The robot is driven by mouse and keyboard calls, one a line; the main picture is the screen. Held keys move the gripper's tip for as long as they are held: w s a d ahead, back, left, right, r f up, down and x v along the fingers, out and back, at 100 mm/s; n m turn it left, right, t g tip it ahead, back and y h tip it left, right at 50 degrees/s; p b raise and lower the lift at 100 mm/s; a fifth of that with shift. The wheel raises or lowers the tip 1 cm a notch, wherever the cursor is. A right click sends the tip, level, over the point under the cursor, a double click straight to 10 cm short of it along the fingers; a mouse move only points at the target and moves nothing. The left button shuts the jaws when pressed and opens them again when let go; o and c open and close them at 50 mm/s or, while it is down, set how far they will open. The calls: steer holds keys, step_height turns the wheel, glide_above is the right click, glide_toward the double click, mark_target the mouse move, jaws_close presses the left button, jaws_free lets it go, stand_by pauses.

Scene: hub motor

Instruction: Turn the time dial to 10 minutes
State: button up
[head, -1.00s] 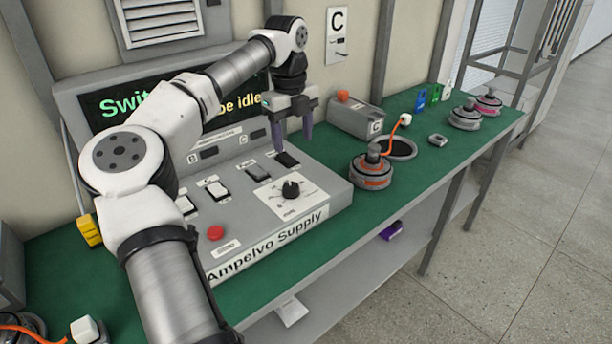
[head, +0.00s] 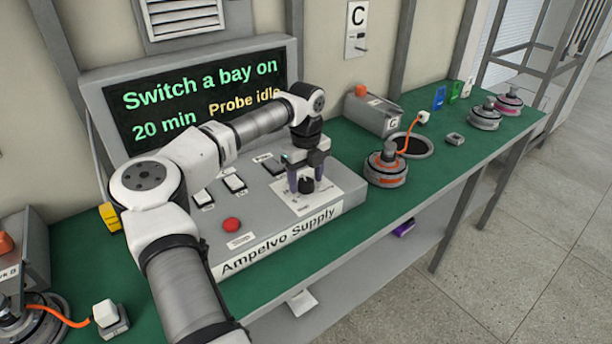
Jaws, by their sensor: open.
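The black time dial (head: 306,186) sits on a white plate (head: 322,199) at the right end of the sloped grey Ampelvo Supply panel (head: 272,247). My gripper (head: 305,184) is open and points down at the dial, with one dark finger to each side of it in the picture. I cannot tell whether the fingers touch the dial. The dial's pointer and most of its scale marks are hidden or too small to read. The screen (head: 195,100) behind the panel reads "Switch a bay on", "20 min" and "Probe idle".
White rocker switches (head: 235,184) and a red button (head: 232,224) lie left of the dial. A grey hub motor with orange (head: 385,172) stands to the right, beside a round opening (head: 412,146). A grey box C (head: 372,113) stands behind. The green bench (head: 450,170) has free room at right.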

steer(key=shift+f, duration=0.2)
steer(key=c, duration=1)
steer(key=shift+o, duration=0.2)
